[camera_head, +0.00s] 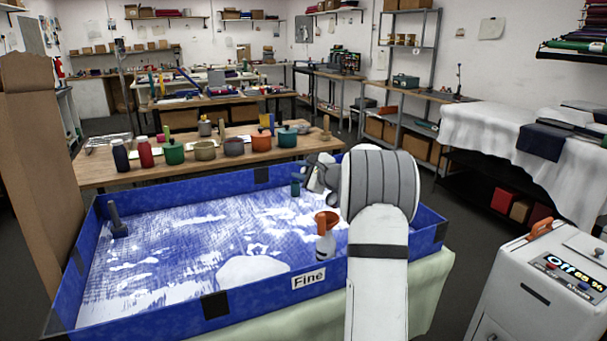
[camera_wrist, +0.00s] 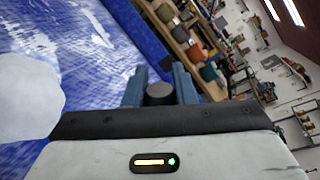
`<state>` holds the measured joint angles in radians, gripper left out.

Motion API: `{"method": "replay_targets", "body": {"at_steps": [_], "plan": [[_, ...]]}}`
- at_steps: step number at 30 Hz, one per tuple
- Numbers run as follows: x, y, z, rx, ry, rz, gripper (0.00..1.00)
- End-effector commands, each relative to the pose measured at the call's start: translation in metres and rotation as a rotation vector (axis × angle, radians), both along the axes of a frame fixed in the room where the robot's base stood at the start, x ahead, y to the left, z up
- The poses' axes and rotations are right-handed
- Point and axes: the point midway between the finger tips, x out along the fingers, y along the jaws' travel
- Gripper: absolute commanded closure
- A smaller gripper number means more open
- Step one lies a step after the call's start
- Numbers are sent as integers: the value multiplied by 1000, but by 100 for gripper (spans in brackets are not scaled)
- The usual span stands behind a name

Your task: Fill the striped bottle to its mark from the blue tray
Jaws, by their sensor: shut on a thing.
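The blue tray (camera_head: 222,295) has a "Fine" label on its front wall and white material spread over its blue floor. A pale bottle (camera_head: 325,248) with an orange funnel-like top (camera_head: 326,222) stands at the tray's front right; its stripes and mark are too small to make out. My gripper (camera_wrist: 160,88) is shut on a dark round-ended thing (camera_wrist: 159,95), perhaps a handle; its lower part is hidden. In the head view my gripper (camera_head: 306,183) is over the tray's right part, behind the bottle, partly hidden by my arm.
A blue-grey upright tool (camera_head: 117,222) stands in the tray's left corner. A white mound (camera_head: 250,270) lies near the front wall. Behind, a wooden table (camera_head: 112,178) holds several pots and bottles. A white machine (camera_head: 540,290) stands at right. The tray's middle is free of upright objects.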

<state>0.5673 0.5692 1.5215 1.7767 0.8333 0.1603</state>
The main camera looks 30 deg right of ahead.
Motion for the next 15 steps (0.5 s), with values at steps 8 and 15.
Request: {"method": "replay_targets", "body": {"at_steps": [8,15], "plan": [[0,6,-6,-41,-5,1,100],[-1,10,-10,-72,-8,1,100]]}}
